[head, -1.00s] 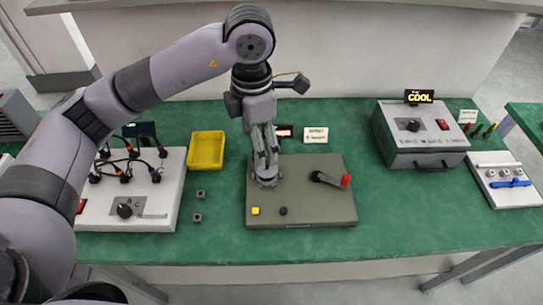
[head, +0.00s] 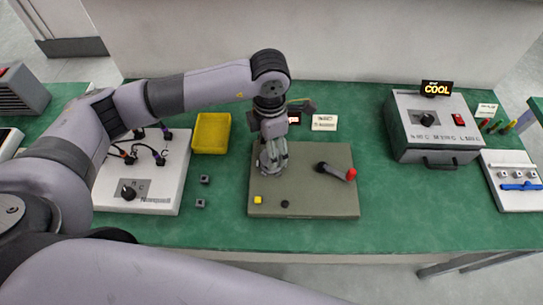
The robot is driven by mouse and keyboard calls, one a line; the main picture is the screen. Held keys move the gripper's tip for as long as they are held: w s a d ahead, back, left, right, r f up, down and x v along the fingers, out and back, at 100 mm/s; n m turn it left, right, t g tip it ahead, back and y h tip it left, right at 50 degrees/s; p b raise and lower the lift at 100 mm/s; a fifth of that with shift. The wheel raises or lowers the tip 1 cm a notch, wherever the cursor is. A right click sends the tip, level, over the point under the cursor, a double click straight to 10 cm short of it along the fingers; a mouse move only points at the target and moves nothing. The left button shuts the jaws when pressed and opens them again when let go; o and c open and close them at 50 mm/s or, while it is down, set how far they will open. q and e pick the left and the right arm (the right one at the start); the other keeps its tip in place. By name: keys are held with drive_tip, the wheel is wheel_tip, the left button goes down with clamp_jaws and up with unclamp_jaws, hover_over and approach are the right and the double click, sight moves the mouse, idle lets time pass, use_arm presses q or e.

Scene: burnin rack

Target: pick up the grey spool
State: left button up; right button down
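My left gripper (head: 271,166) points down over the left part of the olive-grey board (head: 315,205), near its back edge. Its fingertips are at or just above the board. They hide what is directly under or between them, and the finger gap is too small to read. I cannot make out a grey spool for certain; a greyish round shape at the fingertips may be it or part of the gripper. My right gripper is not in view.
The board also carries a lever with a red end (head: 351,174), a yellow button (head: 258,200) and a black knob (head: 285,204). Left are a yellow tray (head: 211,134), two small grey blocks and a cabled panel (head: 150,199). Right is a grey box (head: 430,155) under a "COOL" sign.

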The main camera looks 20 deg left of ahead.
use_arm(q)
drive_tip(key=shift+f, duration=0.2)
drive_tip(key=shift+s+f, duration=0.1)
drive_tip(key=shift+f, duration=0.15)
drive_tip(key=f+p, duration=0.2)
drive_tip(key=f, duration=0.1)
drive_tip(key=shift+w+d+f, duration=0.1)
drive_tip(key=shift+w+f, duration=0.1)
drive_tip(key=shift+f, duration=0.65)
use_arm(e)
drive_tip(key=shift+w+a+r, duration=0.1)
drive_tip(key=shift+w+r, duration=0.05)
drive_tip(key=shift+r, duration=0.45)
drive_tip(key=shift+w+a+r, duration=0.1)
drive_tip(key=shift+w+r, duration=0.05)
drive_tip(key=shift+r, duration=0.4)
use_arm(q)
drive_tip(key=c, duration=1.2)
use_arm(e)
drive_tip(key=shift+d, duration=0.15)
